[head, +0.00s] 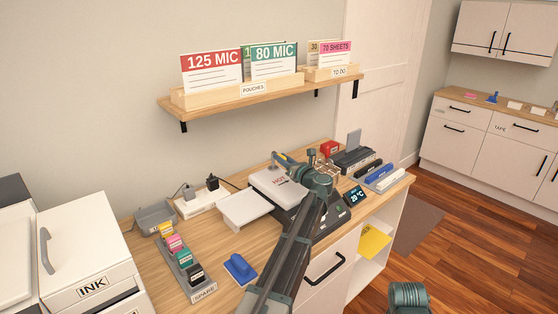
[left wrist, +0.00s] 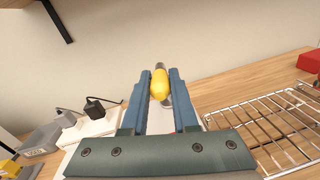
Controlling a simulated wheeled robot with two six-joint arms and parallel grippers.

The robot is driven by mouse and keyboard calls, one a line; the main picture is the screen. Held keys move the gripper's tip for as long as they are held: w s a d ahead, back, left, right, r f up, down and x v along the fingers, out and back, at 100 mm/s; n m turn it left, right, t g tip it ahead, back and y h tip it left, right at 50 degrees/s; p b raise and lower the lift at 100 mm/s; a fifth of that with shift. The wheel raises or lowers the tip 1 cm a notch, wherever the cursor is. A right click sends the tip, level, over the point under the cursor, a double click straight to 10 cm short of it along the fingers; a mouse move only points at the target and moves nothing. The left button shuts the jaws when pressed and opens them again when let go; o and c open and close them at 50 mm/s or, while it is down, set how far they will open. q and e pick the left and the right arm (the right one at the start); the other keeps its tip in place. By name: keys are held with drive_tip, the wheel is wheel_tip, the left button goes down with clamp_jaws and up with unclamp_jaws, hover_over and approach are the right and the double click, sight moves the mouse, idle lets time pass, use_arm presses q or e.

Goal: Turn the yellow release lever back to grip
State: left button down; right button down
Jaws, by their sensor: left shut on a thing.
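The yellow release lever (left wrist: 160,84) shows in the left wrist view between the two blue fingers of my left gripper (left wrist: 160,88). The fingers are shut on it, and its grey tip sticks out beyond them. In the head view my left gripper (head: 284,160) is at the back of the white-topped machine marked HOT (head: 268,181), and the lever is mostly hidden by the fingers. My left forearm and wrist cover part of the machine. A part of my right arm shows at the bottom right, but its gripper is out of view.
A wire rack (left wrist: 270,128) lies right of the gripper in the left wrist view. A temperature display (head: 355,196), white tray (head: 246,208), blue-handled block (head: 240,268) and spare cartridge row (head: 186,265) are on the desk. A wall shelf (head: 270,97) hangs above.

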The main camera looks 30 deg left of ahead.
use_arm(q)
drive_tip(key=shift+w+d+n+g+y, duration=0.15)
drive_tip(key=shift+w+n+g+y, duration=0.3)
drive_tip(key=shift+g, duration=0.45)
drive_tip(key=shift+n, duration=0.25)
drive_tip(key=c, duration=0.7)
unclamp_jaws()
drive_tip(key=v, duration=1.3)
drive_tip(key=shift+d, duration=0.4)
drive_tip(key=shift+r, duration=0.1)
